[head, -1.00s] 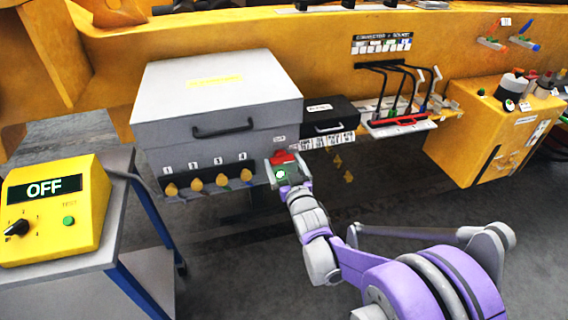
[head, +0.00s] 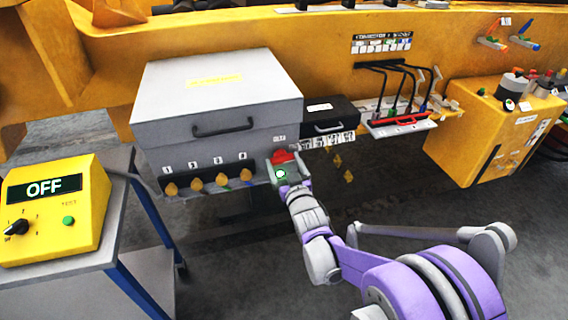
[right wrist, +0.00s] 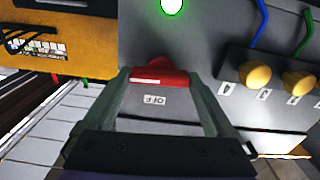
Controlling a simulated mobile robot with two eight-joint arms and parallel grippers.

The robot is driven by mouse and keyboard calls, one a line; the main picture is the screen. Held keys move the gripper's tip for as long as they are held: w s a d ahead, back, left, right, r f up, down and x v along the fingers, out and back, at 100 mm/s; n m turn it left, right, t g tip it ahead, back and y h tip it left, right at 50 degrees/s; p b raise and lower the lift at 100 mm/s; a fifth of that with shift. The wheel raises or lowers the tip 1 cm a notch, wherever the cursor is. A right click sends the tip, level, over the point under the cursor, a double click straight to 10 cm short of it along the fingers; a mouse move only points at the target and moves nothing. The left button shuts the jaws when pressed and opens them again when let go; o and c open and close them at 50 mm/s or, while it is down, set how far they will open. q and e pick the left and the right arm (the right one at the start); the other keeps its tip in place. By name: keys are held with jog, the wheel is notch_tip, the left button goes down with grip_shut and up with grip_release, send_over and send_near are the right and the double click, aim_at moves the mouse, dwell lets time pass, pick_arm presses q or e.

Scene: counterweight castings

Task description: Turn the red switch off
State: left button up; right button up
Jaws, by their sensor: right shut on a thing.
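The red switch (head: 284,156) sits on the grey panel at the right front end of the large grey box. In the right wrist view the red switch (right wrist: 160,77) lies between the two fingers of my right gripper (right wrist: 158,82), which is shut on it. A small label (right wrist: 154,100) that seems to read OFF is beside the switch, upside down in this view. A lit green lamp (right wrist: 172,6) is on the panel on the switch's other side. In the head view my right gripper (head: 286,168) partly hides the switch. My left gripper is not in view.
The grey box (head: 215,105) has several yellow knobs (head: 222,180) just left of the switch. A black box (head: 328,118) stands to its right. A yellow unit (head: 52,208) displaying OFF stands on a cart at the left. Open floor lies below the panel.

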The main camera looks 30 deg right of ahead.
jog(key=n, duration=0.4)
jog(key=shift+b, duration=0.35)
jog(key=n+b, duration=0.1)
jog(key=n, duration=0.8)
jog(key=shift+f+b, duration=0.1)
jog(key=shift+b, duration=0.3)
jog(key=shift+n+b, duration=0.45)
jog(key=shift+n, duration=1.65)
jog(key=o, duration=1.1)
jog(key=shift+c, duration=0.2)
jog(key=shift+a, duration=0.1)
jog(key=v, duration=1.1)
